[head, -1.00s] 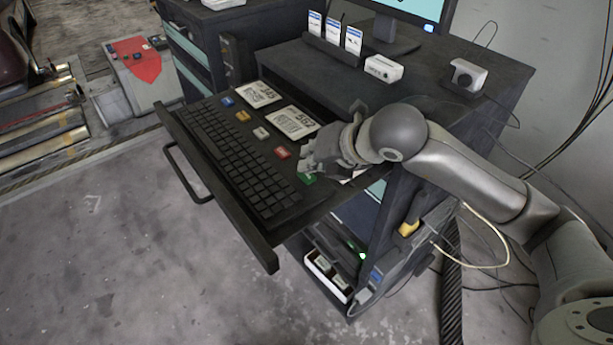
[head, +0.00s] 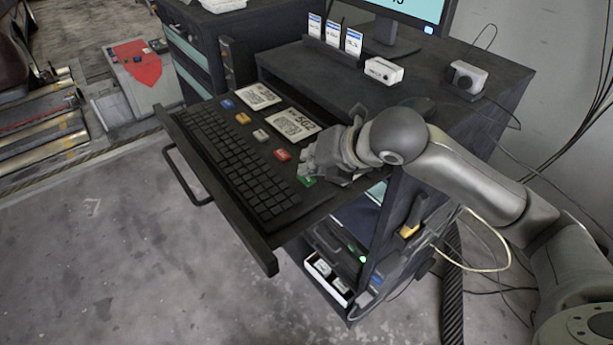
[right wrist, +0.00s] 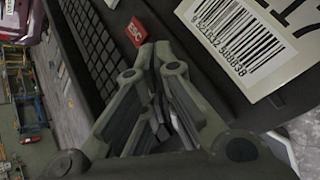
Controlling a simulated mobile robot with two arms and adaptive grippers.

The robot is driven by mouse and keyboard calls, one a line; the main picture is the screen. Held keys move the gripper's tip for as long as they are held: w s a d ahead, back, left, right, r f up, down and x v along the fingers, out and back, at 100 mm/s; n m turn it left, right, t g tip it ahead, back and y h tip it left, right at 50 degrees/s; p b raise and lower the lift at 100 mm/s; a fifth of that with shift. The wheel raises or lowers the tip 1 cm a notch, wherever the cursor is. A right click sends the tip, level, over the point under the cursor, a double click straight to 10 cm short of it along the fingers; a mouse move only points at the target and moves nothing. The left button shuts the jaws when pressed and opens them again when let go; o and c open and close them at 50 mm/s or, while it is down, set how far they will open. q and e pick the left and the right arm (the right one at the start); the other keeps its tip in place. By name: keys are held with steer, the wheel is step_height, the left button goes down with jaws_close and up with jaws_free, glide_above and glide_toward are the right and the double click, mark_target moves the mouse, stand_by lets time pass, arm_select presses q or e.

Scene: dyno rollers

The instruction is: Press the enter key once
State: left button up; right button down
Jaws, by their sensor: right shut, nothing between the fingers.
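A black keyboard (head: 232,155) lies on the pulled-out drawer of a dark cabinet, with a row of coloured keys along its far side. A green key (head: 307,181) is at the row's right end, partly covered by my right gripper (head: 307,170). No label on it is readable. A red key (head: 282,155) sits just left of it; it also shows in the right wrist view (right wrist: 136,31), beyond the fingertips. My right gripper (right wrist: 155,52) is shut and empty, fingers pointing down. I cannot tell whether it touches the green key. My left gripper is out of view.
White (head: 261,136), yellow (head: 243,118) and blue (head: 227,104) keys continue the row. Printed cards (head: 292,124) lie behind them. The cabinet top (head: 440,75) holds a monitor, a card stand and small boxes. The drawer's front rail (head: 215,195) faces open floor.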

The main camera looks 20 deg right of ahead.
steer(key=shift+f, duration=0.2)
stand_by(0.5)
steer(key=shift+r, duration=0.85)
steer(key=shift+r+p, duration=1.5)
steer(key=shift+r, duration=1.05)
steer(key=shift+f, duration=0.15)
